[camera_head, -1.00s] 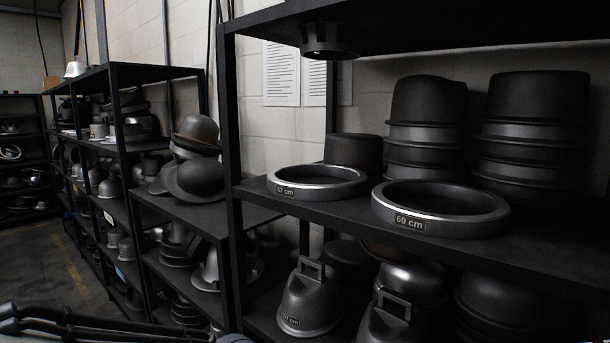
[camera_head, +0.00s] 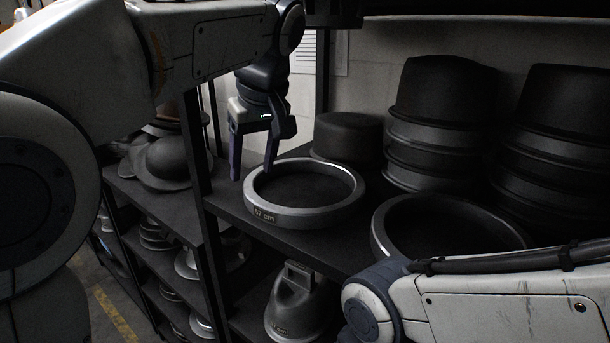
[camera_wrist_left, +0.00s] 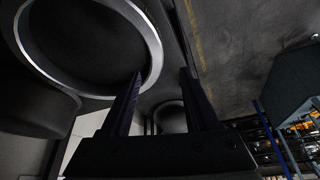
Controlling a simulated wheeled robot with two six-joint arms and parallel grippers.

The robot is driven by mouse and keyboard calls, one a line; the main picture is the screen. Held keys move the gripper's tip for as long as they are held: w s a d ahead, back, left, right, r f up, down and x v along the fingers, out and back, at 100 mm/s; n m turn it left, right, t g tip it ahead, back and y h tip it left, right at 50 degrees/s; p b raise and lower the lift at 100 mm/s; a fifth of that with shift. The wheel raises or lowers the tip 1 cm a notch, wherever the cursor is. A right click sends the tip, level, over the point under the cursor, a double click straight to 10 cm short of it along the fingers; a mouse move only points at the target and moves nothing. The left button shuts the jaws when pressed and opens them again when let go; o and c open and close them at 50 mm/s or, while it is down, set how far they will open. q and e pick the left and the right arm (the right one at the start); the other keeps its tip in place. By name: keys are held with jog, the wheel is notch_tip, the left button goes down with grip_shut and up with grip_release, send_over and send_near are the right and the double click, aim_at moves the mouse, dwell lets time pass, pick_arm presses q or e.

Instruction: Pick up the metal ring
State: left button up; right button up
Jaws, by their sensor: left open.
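A metal ring (camera_head: 305,217) labelled 57 cm lies flat on the shelf in the head view; its bright rim (camera_wrist_left: 152,45) curves across the upper left of the left wrist view. My left gripper (camera_head: 252,177) points down at the ring's left edge, open and empty. One finger shows outside the rim and the other over its inner side, also in the left wrist view (camera_wrist_left: 161,73). I cannot tell how far the fingertips are above the shelf. A second metal ring (camera_head: 379,226) lies to the right, its front partly hidden by my right arm. My right gripper is out of view.
The dark shelf (camera_head: 335,241) has stacked hat blocks (camera_head: 430,140) at the back right and a low dark block (camera_head: 347,138) behind the 57 cm ring. A shelf post (camera_head: 212,262) stands at the left. A handled metal form (camera_head: 296,305) sits below.

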aim_at(253, 195)
pick_arm(q)
jog(key=x, duration=0.2)
jog(key=p+x, duration=0.1)
jog(key=x, duration=0.3)
jog(key=shift+d+f, duration=0.3)
jog(key=shift+f, duration=0.15)
grip_shut()
jog(key=shift+r, duration=0.15)
dwell(0.8)
